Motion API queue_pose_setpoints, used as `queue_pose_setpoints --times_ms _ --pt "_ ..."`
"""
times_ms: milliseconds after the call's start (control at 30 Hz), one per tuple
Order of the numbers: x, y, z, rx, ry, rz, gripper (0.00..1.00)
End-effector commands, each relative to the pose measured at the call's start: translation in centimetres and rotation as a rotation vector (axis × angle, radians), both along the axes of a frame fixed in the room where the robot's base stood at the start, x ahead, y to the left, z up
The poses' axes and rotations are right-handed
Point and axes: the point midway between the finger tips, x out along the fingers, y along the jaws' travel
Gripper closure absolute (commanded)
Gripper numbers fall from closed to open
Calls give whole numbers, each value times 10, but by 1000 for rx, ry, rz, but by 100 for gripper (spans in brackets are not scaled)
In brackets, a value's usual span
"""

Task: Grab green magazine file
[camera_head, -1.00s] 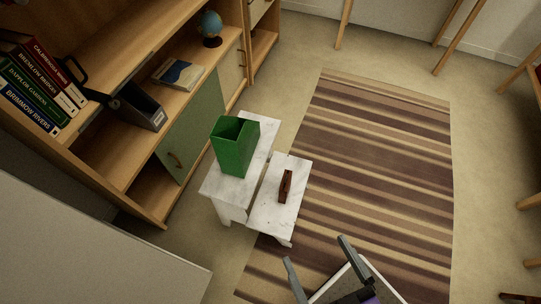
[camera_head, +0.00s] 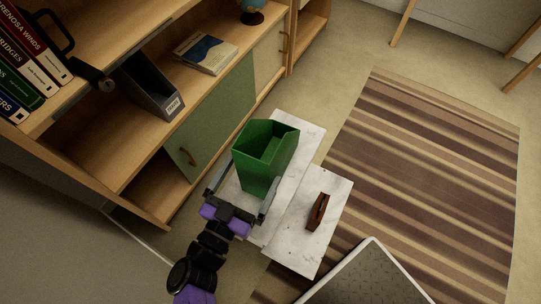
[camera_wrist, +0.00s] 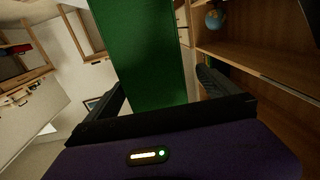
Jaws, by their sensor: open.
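The green magazine file (camera_head: 262,160) stands upright on the upper level of a white marble-look step stool (camera_head: 312,135). Its open top faces up. My gripper (camera_head: 243,180) is open, with one finger on the left side of the file and the other at its right near side. In the wrist view the file (camera_wrist: 142,55) fills the middle between the two spread fingers (camera_wrist: 158,88). I cannot tell whether the fingers touch it.
A brown stapler-like object (camera_head: 318,212) lies on the stool's lower step. A wooden shelf unit (camera_head: 130,165) stands at left, with a dark grey magazine file (camera_head: 150,92), a book (camera_head: 205,53) and binders (camera_head: 28,50). A striped rug (camera_head: 430,170) covers the floor at right.

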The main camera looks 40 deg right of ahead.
Motion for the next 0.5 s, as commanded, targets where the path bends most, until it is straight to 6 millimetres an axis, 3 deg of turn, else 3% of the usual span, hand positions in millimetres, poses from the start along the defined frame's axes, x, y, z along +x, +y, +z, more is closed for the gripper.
queue_pose_setpoints --times_ms 500 --pt "21 -58 2 -3 0 -4 0"
